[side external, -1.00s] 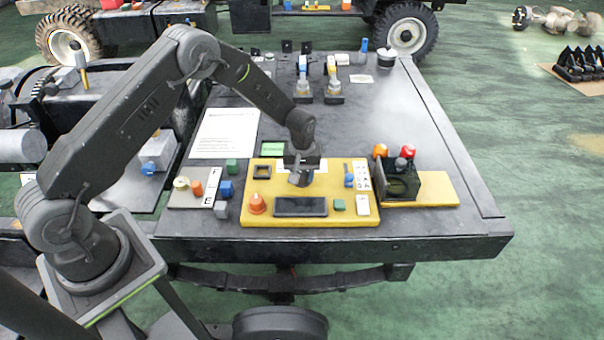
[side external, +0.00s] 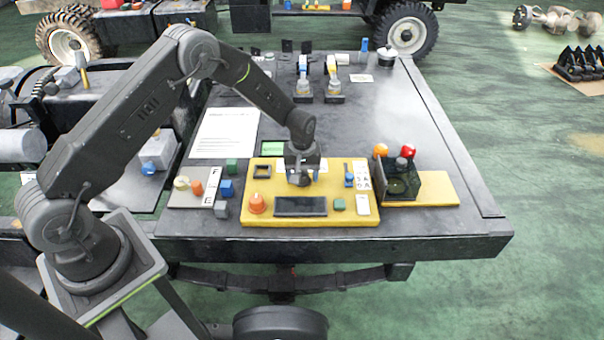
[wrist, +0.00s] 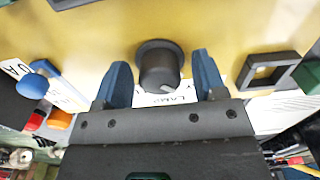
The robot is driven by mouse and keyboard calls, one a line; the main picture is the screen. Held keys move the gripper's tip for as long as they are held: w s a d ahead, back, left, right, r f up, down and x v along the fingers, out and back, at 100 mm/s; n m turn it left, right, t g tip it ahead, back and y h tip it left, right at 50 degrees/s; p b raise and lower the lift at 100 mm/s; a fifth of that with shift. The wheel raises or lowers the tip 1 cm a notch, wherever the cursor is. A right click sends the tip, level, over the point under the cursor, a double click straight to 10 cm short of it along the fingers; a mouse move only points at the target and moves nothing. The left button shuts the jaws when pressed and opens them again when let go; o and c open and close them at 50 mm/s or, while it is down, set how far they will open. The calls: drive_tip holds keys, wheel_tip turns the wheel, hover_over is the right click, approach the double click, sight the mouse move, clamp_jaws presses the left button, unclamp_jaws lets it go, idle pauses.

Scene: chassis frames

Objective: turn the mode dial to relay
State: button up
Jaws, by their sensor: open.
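The mode dial, a dark round knob (wrist: 158,66), stands on the yellow panel (side external: 340,218) in the wrist view. A small pale mark shows on its lower edge, near a white label (wrist: 172,98) that seems to read LAMP. My gripper (wrist: 161,67) is open, with one blue-grey finger on each side of the dial and a visible gap on both sides. I cannot tell how far down the dial the fingertips reach. In the side external view my gripper (side external: 304,178) points down over the panel and hides the dial. A relay label is not readable.
The panel also carries an orange knob (side external: 257,204), a dark screen (side external: 301,206), a blue lever (side external: 349,177) and a square black frame (wrist: 266,70). A dark box with orange and red knobs (side external: 408,151) stands to the right. The table's front right is clear.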

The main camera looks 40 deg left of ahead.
sight(302, 173)
wheel_tip(302, 173, up, 14)
idle(0.6)
